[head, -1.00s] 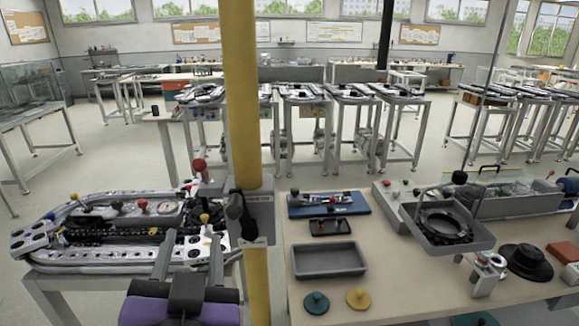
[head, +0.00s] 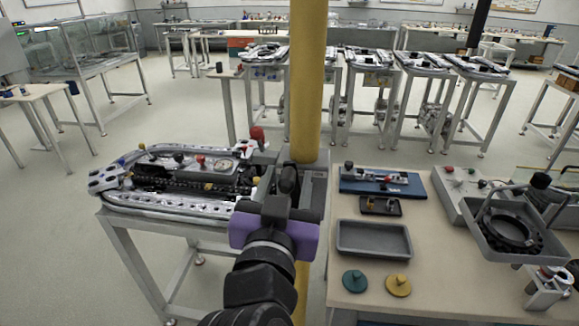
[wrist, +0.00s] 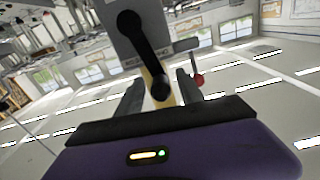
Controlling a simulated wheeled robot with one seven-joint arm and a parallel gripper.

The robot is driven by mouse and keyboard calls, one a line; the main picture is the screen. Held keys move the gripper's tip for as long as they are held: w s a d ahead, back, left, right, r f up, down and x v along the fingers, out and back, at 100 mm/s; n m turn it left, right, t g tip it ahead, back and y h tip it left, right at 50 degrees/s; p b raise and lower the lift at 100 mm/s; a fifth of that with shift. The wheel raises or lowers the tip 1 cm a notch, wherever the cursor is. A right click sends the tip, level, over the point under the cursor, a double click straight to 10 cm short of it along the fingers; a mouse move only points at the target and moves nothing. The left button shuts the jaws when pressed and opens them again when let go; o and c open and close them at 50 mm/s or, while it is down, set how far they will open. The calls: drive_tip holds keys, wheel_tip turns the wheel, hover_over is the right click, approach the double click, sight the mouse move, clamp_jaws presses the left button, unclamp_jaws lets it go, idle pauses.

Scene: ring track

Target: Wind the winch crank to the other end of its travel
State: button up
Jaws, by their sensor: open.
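The winch is a grey box (head: 315,185) fixed on a yellow post (head: 306,80). Its black crank (wrist: 146,38) shows in the wrist view as a short arm with a round knob at its lower end. In the wrist view my gripper (wrist: 158,97) is open, with one finger on each side of the crank's knob in the picture. I cannot tell whether the fingers reach around the knob or touch it.
A ring track (head: 170,180) on a stand is left of the post. A red-knobbed lever (head: 257,136) stands near the winch. Floor is free at left.

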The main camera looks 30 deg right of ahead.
drive_tip(key=shift+x, duration=1.1)
drive_tip(key=shift+a, duration=0.1)
clamp_jaws()
idle(0.6)
